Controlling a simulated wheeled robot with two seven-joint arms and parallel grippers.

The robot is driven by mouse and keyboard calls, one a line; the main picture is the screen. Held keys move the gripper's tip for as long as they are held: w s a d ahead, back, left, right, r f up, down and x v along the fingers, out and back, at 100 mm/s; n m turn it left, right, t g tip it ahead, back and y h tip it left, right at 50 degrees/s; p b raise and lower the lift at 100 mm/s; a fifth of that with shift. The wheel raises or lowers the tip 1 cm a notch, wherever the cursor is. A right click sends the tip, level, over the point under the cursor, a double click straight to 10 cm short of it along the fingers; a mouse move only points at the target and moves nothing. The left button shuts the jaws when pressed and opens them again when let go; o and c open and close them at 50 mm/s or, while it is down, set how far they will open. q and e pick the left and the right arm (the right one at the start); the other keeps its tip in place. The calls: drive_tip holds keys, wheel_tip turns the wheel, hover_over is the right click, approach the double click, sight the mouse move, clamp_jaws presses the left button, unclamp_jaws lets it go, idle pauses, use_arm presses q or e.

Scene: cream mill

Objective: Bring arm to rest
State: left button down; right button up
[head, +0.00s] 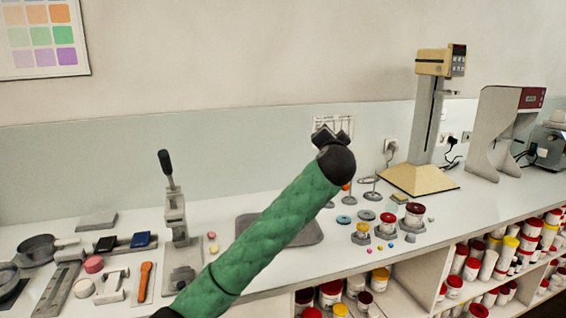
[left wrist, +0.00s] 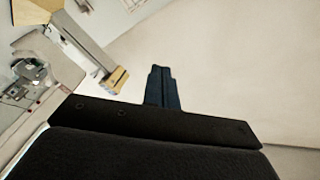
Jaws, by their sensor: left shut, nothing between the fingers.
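My left arm, in a green sleeve, reaches up from the bottom of the head view across the bench. My left gripper (head: 332,132) is at its end, raised above the bench in front of the wall. In the left wrist view the gripper's fingers (left wrist: 162,88) are together with nothing between them, pointing toward the plain wall. The gripper touches nothing that I can see. My right gripper does not show in either view.
The bench holds a lever press (head: 175,215), a grey tray (head: 305,232) partly behind my arm, small jars (head: 413,214), a beige stand (head: 428,120) and a red-and-grey machine (head: 505,130). Shelves with several jars (head: 470,268) are below at right. Space above the bench is mostly clear.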

use_arm(q)
drive_tip(key=s+a+f+n+g, duration=0.25)
drive_tip(key=s+a+f, duration=0.5)
drive_tip(key=f, duration=0.75)
drive_tip(key=s+a+f+n+g, duration=0.2)
drive_tip(key=s+a+f+g, duration=0.4)
drive_tip(key=f, duration=1)
drive_tip(key=s+a+f+n+g, duration=0.25)
drive_tip(key=s+a+f, duration=0.7)
drive_tip(key=f, duration=0.55)
drive_tip(key=s+a+f+g, duration=0.3)
drive_tip(key=s+f, duration=1)
drive_tip(key=s, duration=0.3)
drive_tip(key=s+a+f+n+g+y, duration=0.1)
drive_tip(key=s+a+f+g, duration=0.1)
drive_tip(key=s+f, duration=1)
drive_tip(key=s+a, duration=0.1)
drive_tip(key=s, duration=0.3)
drive_tip(key=shift+s+f+g, duration=0.2)
drive_tip(key=shift+f+g, duration=0.15)
drive_tip(key=shift+g, duration=0.05)
